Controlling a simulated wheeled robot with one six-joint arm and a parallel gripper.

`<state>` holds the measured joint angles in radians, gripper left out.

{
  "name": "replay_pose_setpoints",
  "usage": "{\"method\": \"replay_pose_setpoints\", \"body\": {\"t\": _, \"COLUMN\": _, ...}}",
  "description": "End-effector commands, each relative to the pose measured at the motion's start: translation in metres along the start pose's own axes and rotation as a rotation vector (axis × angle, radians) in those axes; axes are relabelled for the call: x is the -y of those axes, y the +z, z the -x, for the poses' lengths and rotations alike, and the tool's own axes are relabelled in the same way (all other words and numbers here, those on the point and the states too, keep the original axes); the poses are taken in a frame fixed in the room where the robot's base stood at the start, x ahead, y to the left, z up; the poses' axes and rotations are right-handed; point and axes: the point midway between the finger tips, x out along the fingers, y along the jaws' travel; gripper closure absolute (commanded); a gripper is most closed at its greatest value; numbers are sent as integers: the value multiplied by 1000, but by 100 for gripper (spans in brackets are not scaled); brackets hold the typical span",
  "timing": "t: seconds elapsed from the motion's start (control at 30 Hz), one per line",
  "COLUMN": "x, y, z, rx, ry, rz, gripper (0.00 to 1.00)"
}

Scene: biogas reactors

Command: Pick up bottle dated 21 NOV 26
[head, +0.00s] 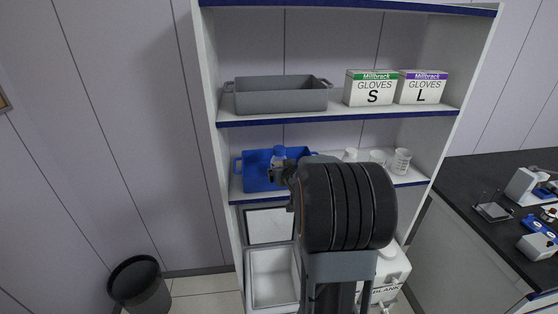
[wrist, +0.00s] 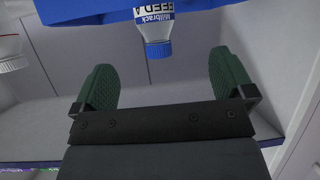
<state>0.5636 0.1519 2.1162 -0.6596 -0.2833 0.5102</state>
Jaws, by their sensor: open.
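In the head view, a blue-capped bottle (head: 278,153) stands at the blue bin (head: 250,177) on the middle shelf. My gripper (wrist: 163,72) is open, its two green fingers apart with nothing between them and the cap just beyond the gap. In the head view my arm hides most of my gripper (head: 284,175) and part of the shelf.
White containers (head: 402,161) stand to the right on the same shelf. The upper shelf holds a grey bin (head: 280,96) and glove boxes S (head: 370,90) and L (head: 421,88). An open white box (head: 272,277) is below. A dark counter (head: 480,190) is at right.

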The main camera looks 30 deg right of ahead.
Motion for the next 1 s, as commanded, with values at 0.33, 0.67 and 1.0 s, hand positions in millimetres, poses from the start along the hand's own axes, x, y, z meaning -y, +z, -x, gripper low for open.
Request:
{"method": "replay_pose_setpoints", "body": {"t": 0.33, "x": -18, "y": -9, "z": -52, "rx": -71, "ry": -47, "rz": -22, "gripper": 0}}
{"method": "replay_pose_setpoints", "body": {"t": 0.67, "x": -14, "y": -13, "z": -96, "rx": -72, "ry": -47, "rz": -21, "gripper": 0}}
{"method": "replay_pose_setpoints", "body": {"t": 1.0, "x": -11, "y": -16, "z": -122, "rx": -70, "ry": -47, "rz": -22, "gripper": 0}}
